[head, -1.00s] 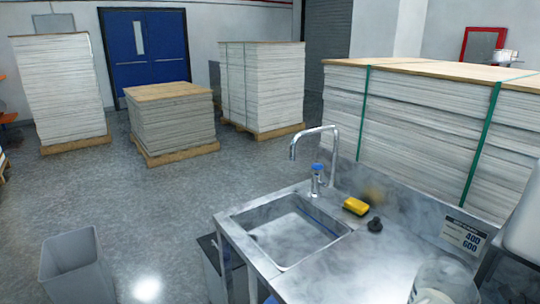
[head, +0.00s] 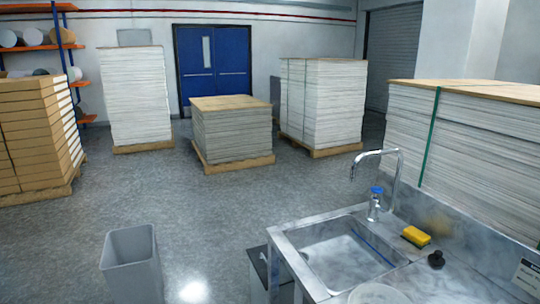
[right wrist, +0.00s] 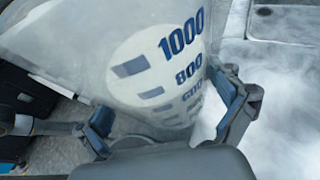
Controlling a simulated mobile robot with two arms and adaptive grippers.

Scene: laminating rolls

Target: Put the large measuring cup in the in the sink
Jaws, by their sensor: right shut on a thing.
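The large measuring cup (right wrist: 155,60) fills much of the right wrist view, a clear cup with blue marks such as 1000 and 800. My right gripper (right wrist: 165,120) is shut on it, with one blue-padded finger on each side. In the head view, a pale round part at the bottom edge (head: 378,293) looks like the top of this cup, in front of the sink. The steel sink (head: 345,258) is set in the counter, and its basin looks empty. My left gripper is not in view.
A faucet (head: 398,165) with a blue-topped handle stands behind the basin. A yellow sponge (head: 416,236) and a black stopper (head: 436,259) lie to its right. A grey bin (head: 132,265) stands on the floor to the left. Stacked pallets stand farther back.

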